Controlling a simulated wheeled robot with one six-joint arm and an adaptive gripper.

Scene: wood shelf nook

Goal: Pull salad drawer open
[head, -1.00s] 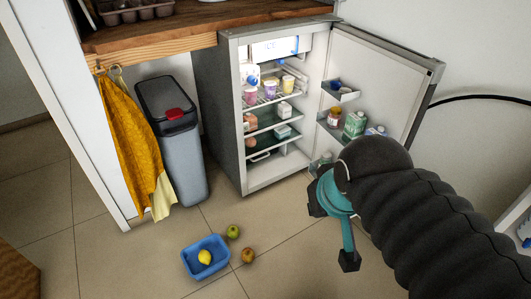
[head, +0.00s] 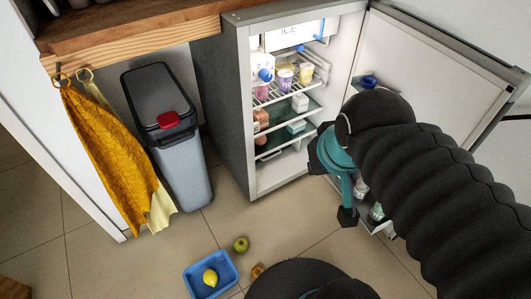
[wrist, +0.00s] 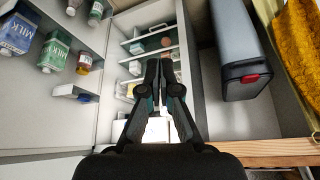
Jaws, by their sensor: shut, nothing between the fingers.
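The salad drawer (head: 270,156) is at the bottom of the open fridge, below the glass shelves, with a pale handle on its front. It looks shut. In the wrist view the picture is turned over, and the drawer (wrist: 158,31) with its handle is near the top. My gripper (wrist: 158,66) is shut and empty, in front of the fridge opening and apart from the drawer. The fridge door (head: 440,75) stands wide open to the right.
Door shelves hold cartons and bottles (wrist: 55,50). Cups (head: 285,77) and packets stand on the fridge shelves. A grey bin (head: 180,150) and yellow cloth (head: 110,145) are left. A blue basket (head: 196,283) with a lemon and a green fruit (head: 241,244) lie on the floor.

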